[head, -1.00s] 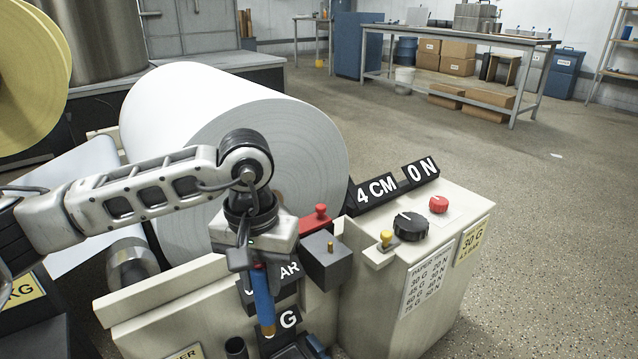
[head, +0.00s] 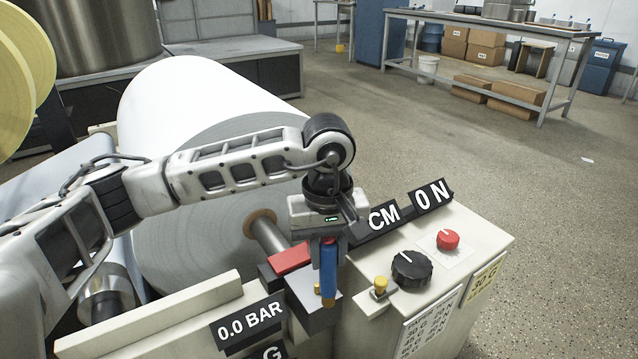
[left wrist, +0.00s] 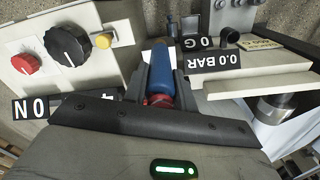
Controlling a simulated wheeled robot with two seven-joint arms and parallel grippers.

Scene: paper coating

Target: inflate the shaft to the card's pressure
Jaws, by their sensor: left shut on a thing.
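My left gripper (head: 328,236) is shut on a blue air tool (head: 328,268), which hangs upright with a brass-coloured tip. In the left wrist view the blue tool (left wrist: 161,72) sits between the fingers, with a red part near the grip. The tool is in front of a dark block (head: 322,318) with a brass valve pin (head: 317,288); I cannot tell whether the tip touches it. The grey shaft (head: 268,236) runs into the core of the white paper roll (head: 180,110). The pressure display (head: 250,318) reads 0.0 BAR. My right gripper is not in view.
The control box (head: 470,225) stands at right with a black knob (head: 411,271), a red button (head: 447,239) and a yellow button (head: 381,283). A yellow card (head: 487,278) and a printed list (head: 432,325) are on its front. A red piece (head: 290,258) lies beside the tool.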

